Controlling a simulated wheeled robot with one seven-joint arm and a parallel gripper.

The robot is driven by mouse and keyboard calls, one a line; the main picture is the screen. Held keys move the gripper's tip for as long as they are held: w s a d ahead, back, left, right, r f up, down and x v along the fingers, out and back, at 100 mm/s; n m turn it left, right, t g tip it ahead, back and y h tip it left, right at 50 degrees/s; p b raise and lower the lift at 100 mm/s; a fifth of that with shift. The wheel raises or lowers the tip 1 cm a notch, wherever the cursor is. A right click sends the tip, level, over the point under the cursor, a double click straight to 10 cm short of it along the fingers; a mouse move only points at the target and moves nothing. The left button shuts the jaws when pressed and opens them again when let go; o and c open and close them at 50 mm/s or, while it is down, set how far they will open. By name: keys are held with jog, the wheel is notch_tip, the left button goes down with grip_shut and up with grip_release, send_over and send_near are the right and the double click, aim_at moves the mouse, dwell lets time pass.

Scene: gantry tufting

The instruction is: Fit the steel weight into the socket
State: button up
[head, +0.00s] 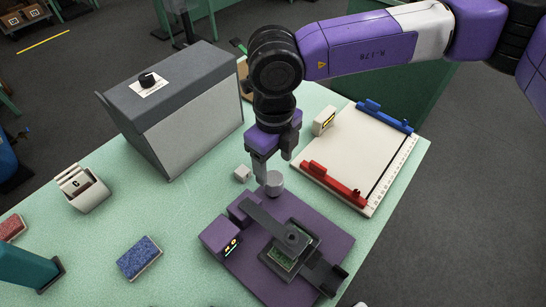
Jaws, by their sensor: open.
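The steel weight looks to be the short grey cylinder (273,184) standing upright at the back edge of a purple fixture (325,232). My gripper (273,172) points down over it, fingers open. The left finger reaches down beside the weight's left side; the other finger is partly hidden, and I cannot tell whether either touches it. The fixture carries a dark bar (262,217) with a round feature (293,236), over a green board (284,261) in a dark frame. I cannot make out which opening is the socket.
A small pale block (242,173) sits just left of my gripper. A white board (345,160) with red and blue clamps lies behind right. A grey sloped console (185,110) stands back left. A card holder (85,190) and blue pad (138,257) lie left, with clear green tabletop between.

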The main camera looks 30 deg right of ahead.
aim_at(274, 177)
notch_tip(274, 177, down, 7)
jog(key=b, duration=0.4)
jog(key=shift+b, duration=0.35)
jog(key=shift+f+b, duration=0.4)
jog(key=shift+b, duration=0.15)
jog(key=shift+b, duration=0.7)
dwell(0.5)
grip_shut()
jog(key=c, duration=0.7)
grip_release()
jog(key=shift+r, duration=0.1)
grip_shut()
